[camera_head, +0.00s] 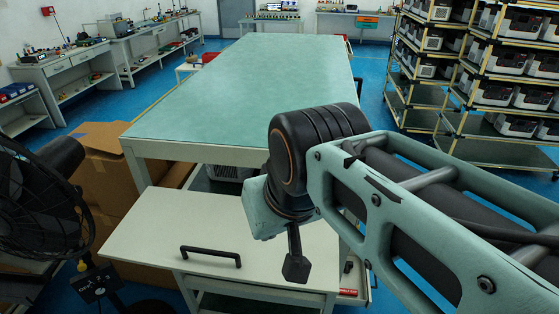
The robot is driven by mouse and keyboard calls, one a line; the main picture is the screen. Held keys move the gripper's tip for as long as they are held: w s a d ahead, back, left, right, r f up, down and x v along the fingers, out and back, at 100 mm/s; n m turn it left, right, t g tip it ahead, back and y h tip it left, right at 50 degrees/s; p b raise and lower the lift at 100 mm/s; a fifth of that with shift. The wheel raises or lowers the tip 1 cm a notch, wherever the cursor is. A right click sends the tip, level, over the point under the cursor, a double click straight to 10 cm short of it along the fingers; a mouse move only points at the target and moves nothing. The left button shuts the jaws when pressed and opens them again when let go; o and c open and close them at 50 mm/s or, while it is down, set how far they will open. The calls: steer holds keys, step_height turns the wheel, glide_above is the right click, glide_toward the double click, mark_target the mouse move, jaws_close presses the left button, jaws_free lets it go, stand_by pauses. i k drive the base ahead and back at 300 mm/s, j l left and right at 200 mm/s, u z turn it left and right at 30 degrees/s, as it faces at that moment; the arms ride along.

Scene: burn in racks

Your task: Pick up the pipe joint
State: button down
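I cannot make out a pipe joint anywhere in this view. My arm comes in from the right, and its dark rounded joint hides part of the green table and the white surface. A dark narrow piece at the arm's end, which looks like part of my gripper (295,268), hangs over the right part of the white cart top (160,228). Its fingers cannot be told apart, so I cannot see whether it is open or shut, or whether it holds anything. The visible part of the cart top is bare except for a black handle (210,254).
A long green table (240,85) with a clear top lies beyond the cart. A black fan (45,205) and cardboard boxes (105,180) stand at the left. Racks of grey devices (495,90) stand at the right. Workbenches (75,62) line the left wall.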

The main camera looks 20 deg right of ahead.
mark_target(348, 264)
steer(key=k+l, duration=0.1)
steer(key=l, duration=1.45)
steer(key=k+l, duration=0.15)
steer(key=l, duration=0.6)
steer(key=k+l, duration=0.1)
steer(key=l, duration=0.65)
steer(key=k, duration=0.5)
